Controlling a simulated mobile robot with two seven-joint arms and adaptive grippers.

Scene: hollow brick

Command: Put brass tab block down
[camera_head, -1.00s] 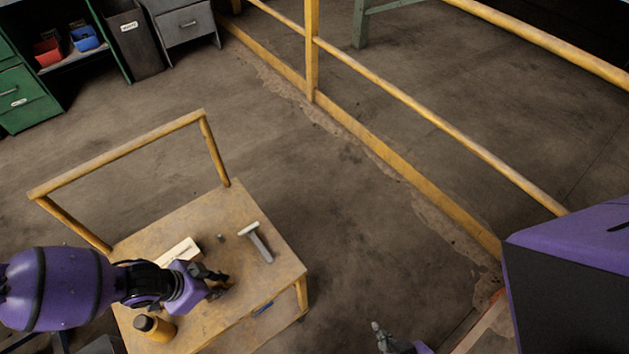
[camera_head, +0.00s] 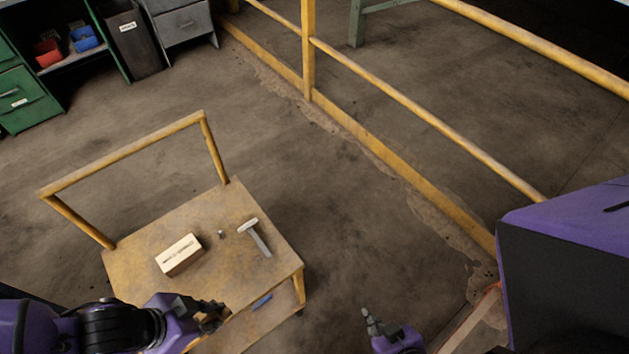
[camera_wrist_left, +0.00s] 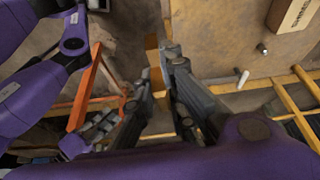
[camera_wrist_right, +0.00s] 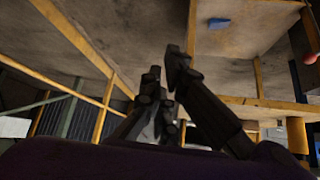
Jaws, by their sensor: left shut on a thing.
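The brass tab block (camera_wrist_left: 156,78) shows only as a small brass-coloured piece between the fingertips in the left wrist view; the fingers hide most of it. My left gripper (camera_head: 214,318) is shut on it at the near edge of the yellow cart's worn top (camera_head: 213,262). I cannot tell whether the block touches the cart. My right gripper (camera_head: 371,320) is apart from the cart, over the floor to its right. Its fingertips, close together in the right wrist view (camera_wrist_right: 164,72), look shut with nothing visible between them.
A lettered box (camera_head: 180,256), a small metal nut-like piece (camera_head: 221,233) and a grey T-shaped tool (camera_head: 256,238) lie on the cart top. A yellow handle rail (camera_head: 125,152) rises at its far side. A blue item (camera_head: 262,301) lies lower down. Yellow railing (camera_head: 420,115) crosses the right.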

